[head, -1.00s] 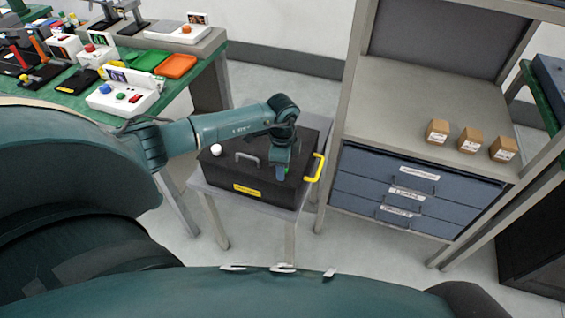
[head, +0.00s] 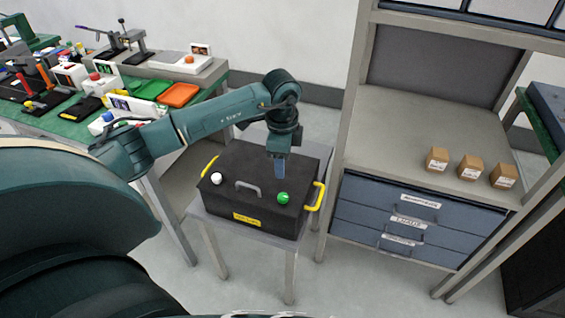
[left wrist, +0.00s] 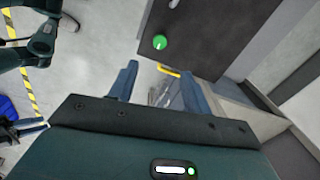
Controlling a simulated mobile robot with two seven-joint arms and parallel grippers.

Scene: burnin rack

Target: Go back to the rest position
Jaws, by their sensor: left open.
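My left gripper (head: 279,172) hangs above the right rear part of a black box in the head view. It is open and empty, with its two blue fingers (left wrist: 157,85) apart in the left wrist view. The black box (head: 222,208) has a grey handle, yellow side handles, a white knob (head: 216,178) and a green knob (head: 283,198) on top. The green knob also shows in the left wrist view (left wrist: 159,42), beyond the fingers and apart from them.
The box stands on a small grey table (head: 243,231). To the right is a rack (head: 395,130) with several small cardboard boxes on its shelf and blue drawers (head: 385,222) below. At the left is a green-topped workbench (head: 72,130) with trays and devices.

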